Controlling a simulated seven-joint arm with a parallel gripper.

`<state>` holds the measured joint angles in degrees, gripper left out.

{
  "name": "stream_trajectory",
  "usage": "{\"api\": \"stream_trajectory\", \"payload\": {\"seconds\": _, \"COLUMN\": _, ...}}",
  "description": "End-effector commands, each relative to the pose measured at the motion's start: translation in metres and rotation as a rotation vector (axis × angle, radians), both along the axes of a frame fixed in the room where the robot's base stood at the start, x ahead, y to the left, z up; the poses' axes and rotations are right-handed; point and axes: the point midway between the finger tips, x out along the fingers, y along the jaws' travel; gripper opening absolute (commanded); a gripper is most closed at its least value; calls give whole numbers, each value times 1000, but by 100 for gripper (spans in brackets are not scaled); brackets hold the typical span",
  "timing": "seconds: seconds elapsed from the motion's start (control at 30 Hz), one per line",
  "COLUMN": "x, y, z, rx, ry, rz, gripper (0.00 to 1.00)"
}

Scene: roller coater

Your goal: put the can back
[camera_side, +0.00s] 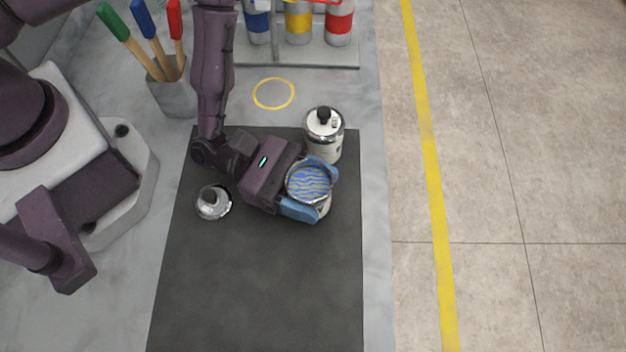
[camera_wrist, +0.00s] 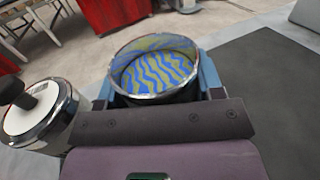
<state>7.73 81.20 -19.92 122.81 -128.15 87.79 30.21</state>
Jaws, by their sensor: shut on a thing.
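The can (camera_side: 309,183) is an open metal can with blue and yellow wavy swirls inside. My gripper (camera_side: 309,188) is shut on it, one blue finger on each side, over the dark mat (camera_side: 270,290). In the wrist view the can (camera_wrist: 154,70) stands between the blue fingers of my gripper (camera_wrist: 155,88), its rim close to level. I cannot tell whether its base touches the mat. A yellow ring (camera_side: 273,93) is marked on the grey bench behind the mat, and nothing stands in it.
A silver canister with a black knob (camera_side: 324,135) stands close behind the can. A small round metal thing (camera_side: 213,202) sits left of my gripper. A holder of coloured-handled tools (camera_side: 172,92) and a rack of coloured bottles (camera_side: 298,55) are at the back. The front mat is clear.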

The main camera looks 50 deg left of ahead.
Motion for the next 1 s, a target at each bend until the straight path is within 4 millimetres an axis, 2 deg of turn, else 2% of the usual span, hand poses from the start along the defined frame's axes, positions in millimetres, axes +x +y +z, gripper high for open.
{"api": "stream_trajectory", "payload": {"seconds": 0.37, "x": 0, "y": 0, "z": 0, "rx": -2, "ry": -1, "rz": 0, "gripper": 26}}
{"api": "stream_trajectory", "payload": {"seconds": 1.0, "x": 0, "y": 0, "z": -13, "rx": -2, "ry": -1, "rz": 0, "gripper": 26}}
